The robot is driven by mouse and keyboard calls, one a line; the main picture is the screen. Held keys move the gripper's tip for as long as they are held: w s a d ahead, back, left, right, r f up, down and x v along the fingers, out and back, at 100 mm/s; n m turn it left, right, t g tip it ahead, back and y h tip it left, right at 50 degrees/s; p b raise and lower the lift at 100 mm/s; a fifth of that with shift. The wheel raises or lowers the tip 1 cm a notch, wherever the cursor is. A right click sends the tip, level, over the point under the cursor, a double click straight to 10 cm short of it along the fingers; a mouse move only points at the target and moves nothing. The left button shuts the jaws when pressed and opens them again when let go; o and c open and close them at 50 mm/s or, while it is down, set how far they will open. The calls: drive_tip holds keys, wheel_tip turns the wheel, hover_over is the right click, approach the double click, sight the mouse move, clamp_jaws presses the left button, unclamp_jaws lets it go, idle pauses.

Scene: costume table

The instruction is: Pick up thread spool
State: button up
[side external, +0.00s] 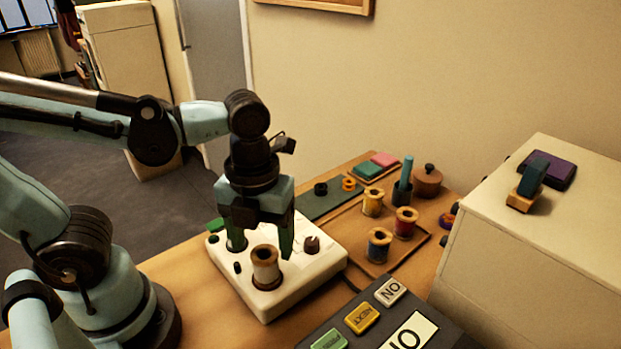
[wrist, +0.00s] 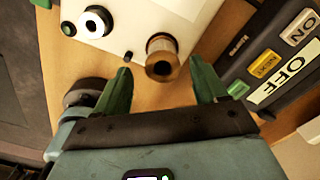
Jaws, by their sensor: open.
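A thread spool (side external: 266,271) with pale thread and brown ends stands upright on a white block (side external: 318,268). In the wrist view the spool (wrist: 162,57) lies just beyond the fingertips, about midway between them. My gripper (side external: 262,243) is open and points down over the white block, with its green fingers apart. It also shows open and empty in the wrist view (wrist: 164,74). Three more spools, yellow (side external: 372,203), red (side external: 405,223) and blue-grey (side external: 379,246), stand on a wooden tray (side external: 346,226) to the right.
A dark panel (side external: 330,318) with labelled buttons sits at the front right. A large cream box (side external: 539,237) stands at the right, with a stamp-like block (side external: 529,186) on top. A brown lidded pot (side external: 427,182) is at the back. A brown knob (side external: 312,245) is on the white block.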

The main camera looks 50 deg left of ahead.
sight(266, 261)
drive_tip(key=shift+d+f, duration=0.15)
drive_tip(key=shift+f, duration=2.55)
drive_tip(key=c, duration=1)
drive_tip(key=shift+r, duration=0.15)
